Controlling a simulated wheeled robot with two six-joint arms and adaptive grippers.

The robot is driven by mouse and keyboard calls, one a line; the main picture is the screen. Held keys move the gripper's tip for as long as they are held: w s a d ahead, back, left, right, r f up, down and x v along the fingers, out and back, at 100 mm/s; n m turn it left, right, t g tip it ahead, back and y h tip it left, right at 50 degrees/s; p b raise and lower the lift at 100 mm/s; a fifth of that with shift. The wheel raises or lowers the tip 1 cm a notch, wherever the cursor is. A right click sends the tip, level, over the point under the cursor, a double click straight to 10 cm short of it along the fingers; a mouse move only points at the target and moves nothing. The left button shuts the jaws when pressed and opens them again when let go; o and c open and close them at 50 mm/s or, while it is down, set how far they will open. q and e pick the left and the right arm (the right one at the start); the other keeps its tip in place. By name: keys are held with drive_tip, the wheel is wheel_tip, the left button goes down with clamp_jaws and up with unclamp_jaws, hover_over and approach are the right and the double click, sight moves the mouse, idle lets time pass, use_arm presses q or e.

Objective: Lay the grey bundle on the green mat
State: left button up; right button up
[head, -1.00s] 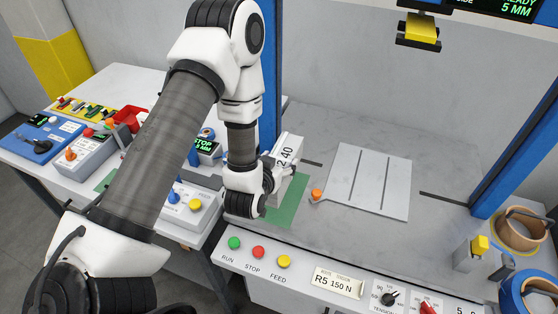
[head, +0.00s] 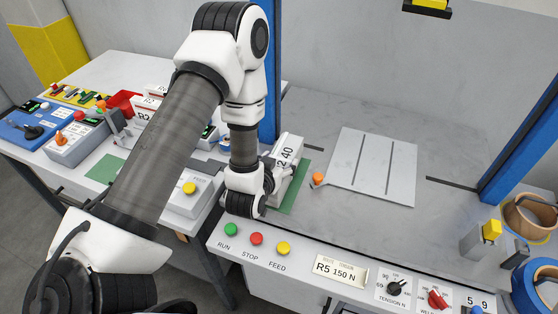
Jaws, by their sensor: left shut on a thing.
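The light grey bundle (head: 289,158), with a "2 40" marking on its top, is at the green mat (head: 296,196) on the right bench. It covers much of the mat, and a green strip shows along its right side. I cannot tell whether its underside touches the mat. My left gripper (head: 269,182) is shut on the bundle from its left side. Its fingertips are mostly hidden by the wrist and the bundle. My right gripper is not in view.
A slotted grey plate (head: 374,168) with an orange knob (head: 318,179) lies right of the mat. A blue post (head: 270,80) stands behind my left arm. A button panel (head: 256,239) runs along the front. Another green mat (head: 105,169) lies on the cluttered left table.

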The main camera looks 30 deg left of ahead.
use_arm(q)
drive_tip(key=shift+f+b, duration=0.5)
drive_tip(key=shift+f, duration=0.05)
drive_tip(key=o, duration=1.9)
drive_tip(key=shift+r, duration=0.1)
